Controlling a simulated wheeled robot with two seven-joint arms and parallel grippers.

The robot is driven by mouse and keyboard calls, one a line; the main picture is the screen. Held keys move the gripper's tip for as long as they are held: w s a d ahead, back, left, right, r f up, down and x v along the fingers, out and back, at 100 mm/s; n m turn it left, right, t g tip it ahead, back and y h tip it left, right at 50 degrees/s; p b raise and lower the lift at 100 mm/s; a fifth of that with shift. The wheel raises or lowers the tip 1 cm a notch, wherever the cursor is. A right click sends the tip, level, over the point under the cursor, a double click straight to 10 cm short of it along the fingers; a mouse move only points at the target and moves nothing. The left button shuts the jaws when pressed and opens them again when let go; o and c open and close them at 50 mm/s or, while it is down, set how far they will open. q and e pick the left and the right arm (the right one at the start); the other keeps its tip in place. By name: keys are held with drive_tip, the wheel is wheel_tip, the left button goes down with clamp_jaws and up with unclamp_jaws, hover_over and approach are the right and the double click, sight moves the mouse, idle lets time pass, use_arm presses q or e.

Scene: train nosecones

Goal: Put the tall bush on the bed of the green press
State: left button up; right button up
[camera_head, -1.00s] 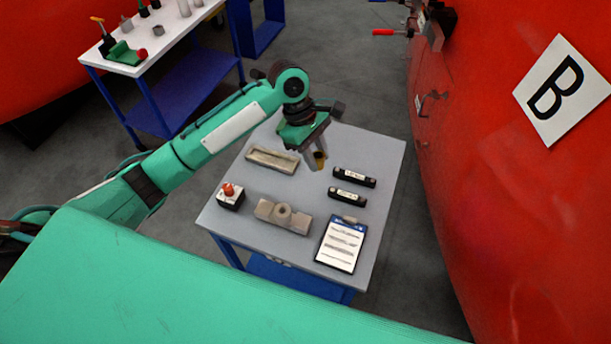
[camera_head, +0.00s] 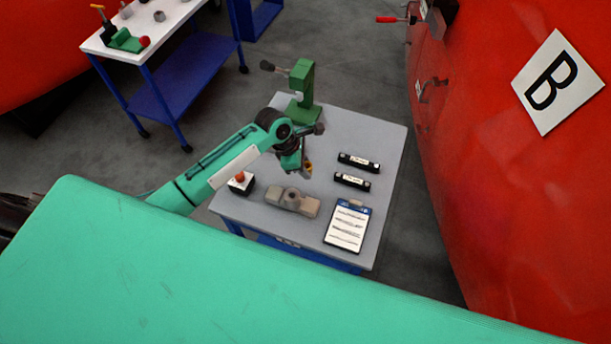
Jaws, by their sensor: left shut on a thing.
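My left gripper (camera_head: 304,168) is shut on a small brass-coloured piece (camera_head: 308,169), which looks like the tall bush; its lower end shows below the fingers. It is over the middle of the grey table, behind a grey block with a round boss (camera_head: 292,197). The fingers hide much of the bush, so its height is hard to judge. The green press (camera_head: 305,88) stands upright at the table's back left corner, with a dark-knobbed lever on its left. Its bed (camera_head: 301,115) is partly in view, apart from the gripper. My right gripper is not in view.
The grey table (camera_head: 385,140) also bears two black labelled bars (camera_head: 358,162), a clipboard (camera_head: 347,226) and a red-button box (camera_head: 241,184). My left arm hides the tray area. A blue trolley (camera_head: 170,100) stands back left; a red hull (camera_head: 520,190) rises at right.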

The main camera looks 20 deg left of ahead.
sight(310, 186)
use_arm(q)
wheel_tip(310, 186, down, 8)
drive_tip(key=shift+f+p, duration=0.15)
drive_tip(key=shift+p, duration=0.55)
drive_tip(key=o, duration=0.7)
drive_tip(key=shift+f, duration=0.15)
